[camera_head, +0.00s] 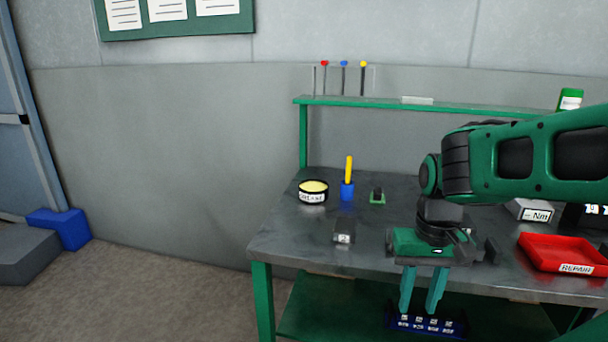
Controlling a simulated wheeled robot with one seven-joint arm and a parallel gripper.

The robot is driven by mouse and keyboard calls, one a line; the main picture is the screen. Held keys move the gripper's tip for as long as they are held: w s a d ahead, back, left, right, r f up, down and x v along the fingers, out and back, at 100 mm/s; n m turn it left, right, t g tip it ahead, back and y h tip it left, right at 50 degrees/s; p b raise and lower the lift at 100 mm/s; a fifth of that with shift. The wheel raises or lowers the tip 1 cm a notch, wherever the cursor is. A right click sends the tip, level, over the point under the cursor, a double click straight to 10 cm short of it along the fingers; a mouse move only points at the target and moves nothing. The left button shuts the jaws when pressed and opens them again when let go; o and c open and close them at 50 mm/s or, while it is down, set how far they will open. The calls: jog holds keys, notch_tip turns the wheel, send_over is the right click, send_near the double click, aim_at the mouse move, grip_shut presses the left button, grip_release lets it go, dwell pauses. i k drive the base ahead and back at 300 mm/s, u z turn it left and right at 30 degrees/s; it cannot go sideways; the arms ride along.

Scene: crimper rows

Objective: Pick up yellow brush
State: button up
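The yellow brush (349,167) stands upright on the workbench, left of my arm. Its yellow upper part shows, and its lower end is in or behind a small blue holder (347,191); I cannot see which. My gripper (418,308) points down at the bench's front edge, to the right of the brush and nearer to me. Its two teal fingers are apart, with nothing visible between them, and it is clear of the brush.
The grey workbench (285,232) also holds a round grease tin (313,197), a small green-based part (377,197), a dark block (344,232) and a red tray (560,243). A green shelf (380,102) runs above the back. A blue labelled box (396,323) sits low behind my fingers.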

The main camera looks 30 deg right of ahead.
aim_at(348, 160)
jog(key=z, duration=0.15)
jog(key=i, duration=1.1)
jog(key=z, duration=0.45)
